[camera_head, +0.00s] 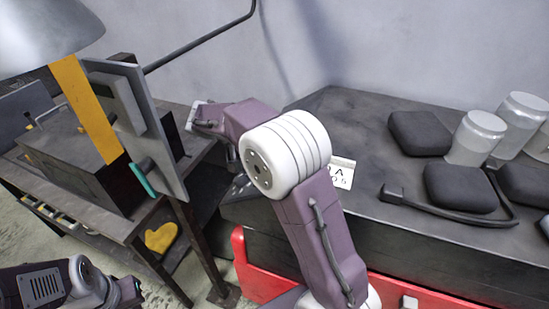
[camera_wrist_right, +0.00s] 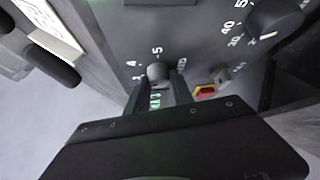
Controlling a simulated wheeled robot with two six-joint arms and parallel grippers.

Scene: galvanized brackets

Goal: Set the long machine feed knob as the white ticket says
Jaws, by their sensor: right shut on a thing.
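In the right wrist view my right gripper (camera_wrist_right: 158,84) is shut on a small grey knob (camera_wrist_right: 157,72) on a grey panel. Below the knob, between the fingers, is a small green-lit display (camera_wrist_right: 155,100). In the head view my right arm reaches in from the bottom, and its fingertips cannot be made out.
A larger dark dial (camera_wrist_right: 275,18), a red and yellow switch (camera_wrist_right: 204,91) and another small knob (camera_wrist_right: 222,74) sit close to the right of the gripper. Jars (camera_head: 475,138) and black pads (camera_head: 420,133) stand on the right-hand top. A lamp (camera_head: 45,30) overhangs the left bench.

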